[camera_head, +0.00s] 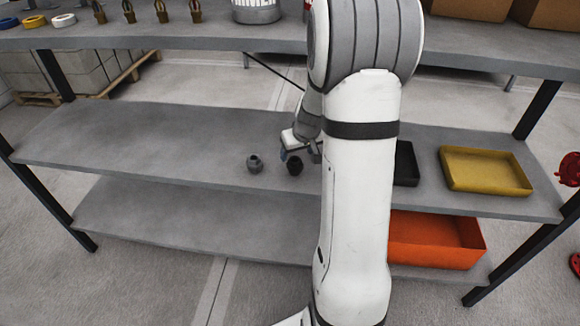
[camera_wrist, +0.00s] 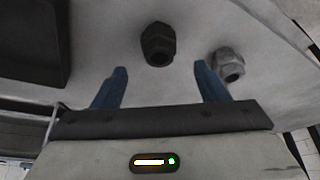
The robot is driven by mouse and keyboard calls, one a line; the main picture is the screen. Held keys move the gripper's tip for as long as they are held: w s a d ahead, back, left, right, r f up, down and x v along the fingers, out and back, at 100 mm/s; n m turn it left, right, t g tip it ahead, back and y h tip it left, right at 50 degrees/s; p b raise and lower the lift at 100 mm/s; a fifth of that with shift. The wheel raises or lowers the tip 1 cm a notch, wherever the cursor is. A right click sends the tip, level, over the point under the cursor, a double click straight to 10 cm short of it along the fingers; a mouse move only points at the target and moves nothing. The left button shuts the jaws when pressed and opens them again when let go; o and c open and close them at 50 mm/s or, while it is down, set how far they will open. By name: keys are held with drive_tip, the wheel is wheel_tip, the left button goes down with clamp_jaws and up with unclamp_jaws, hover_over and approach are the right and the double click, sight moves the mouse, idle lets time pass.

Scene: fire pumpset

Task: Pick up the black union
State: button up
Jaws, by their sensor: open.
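The black union (camera_head: 294,165) stands on the middle shelf, just left of my arm in the head view. In the wrist view the black union (camera_wrist: 158,45) lies beyond the fingertips, roughly midway between them and apart from both. A grey union (camera_head: 254,163) stands to its left on the same shelf; in the wrist view the grey union (camera_wrist: 228,64) is on the right, close by the right fingertip in the picture. My gripper (camera_wrist: 161,77) is open and empty, with two blue fingers. In the head view my arm hides part of the gripper.
On the middle shelf (camera_head: 150,145), a black tray (camera_head: 405,163) and a yellow tray (camera_head: 485,170) are on the right. An orange bin (camera_head: 436,241) sits on the lower shelf. The top shelf (camera_head: 150,38) overhangs behind. The middle shelf's left side is clear.

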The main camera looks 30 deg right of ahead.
sight(295, 159)
drive_tip(key=x, duration=0.6)
drive_tip(key=shift+w+f, duration=0.1)
drive_tip(key=shift+f, duration=0.1)
drive_tip(key=c, duration=1.3)
drive_tip(key=shift+r, duration=0.15)
